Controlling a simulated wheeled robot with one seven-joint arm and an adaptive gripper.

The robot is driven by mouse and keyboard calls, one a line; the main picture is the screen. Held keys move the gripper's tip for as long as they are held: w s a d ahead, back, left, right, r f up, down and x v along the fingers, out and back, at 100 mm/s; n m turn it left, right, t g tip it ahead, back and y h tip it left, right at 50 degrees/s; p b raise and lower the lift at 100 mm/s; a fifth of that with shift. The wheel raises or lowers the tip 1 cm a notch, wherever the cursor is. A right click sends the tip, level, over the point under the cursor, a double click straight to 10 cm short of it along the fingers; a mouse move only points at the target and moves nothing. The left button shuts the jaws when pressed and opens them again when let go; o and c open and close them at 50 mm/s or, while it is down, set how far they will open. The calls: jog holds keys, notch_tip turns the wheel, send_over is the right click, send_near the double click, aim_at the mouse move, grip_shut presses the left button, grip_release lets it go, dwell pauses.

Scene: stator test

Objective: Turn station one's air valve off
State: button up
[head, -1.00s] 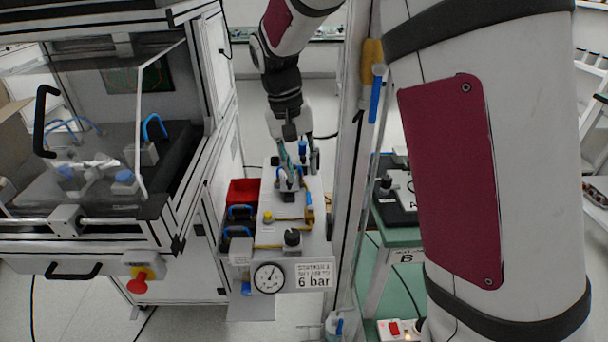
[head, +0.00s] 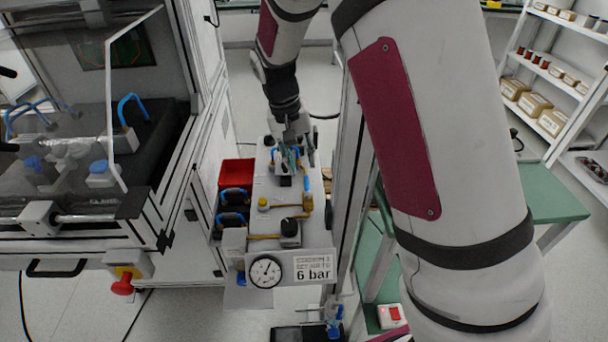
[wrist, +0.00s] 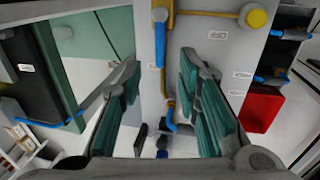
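Station one's panel (head: 318,240) is a narrow pale bench with a sign reading 6 bar (head: 314,267) and a round gauge (head: 266,271) at its near end. A brass valve (head: 308,203) with a blue lever (head: 307,184) sits on its right side. In the wrist view the blue lever (wrist: 160,45) runs lengthwise from the brass body (wrist: 160,14). A second blue piece (wrist: 170,119) shows farther along the brass pipe. My gripper (head: 289,157) is over the panel's far part. Its green-padded fingers (wrist: 160,72) are apart with nothing held; I see no contact with the lever.
A red bin (head: 236,174) and blue-handled bins (head: 232,217) hang on the panel's left. A black knob (head: 290,229) and yellow knob (head: 263,203) stand on it. A glass-fronted cabinet (head: 75,130) is at left. A post (head: 345,180) and green table (head: 545,195) are at right.

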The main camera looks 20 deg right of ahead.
aim_at(306, 180)
jog(key=shift+s+d+f+b, duration=0.15)
jog(key=shift+d+f, duration=0.1)
jog(key=shift+f, duration=1)
jog(key=shift+d+f+b, duration=0.15)
jog(key=shift+d+f, duration=0.05)
jog(key=shift+f, duration=1.05)
grip_shut()
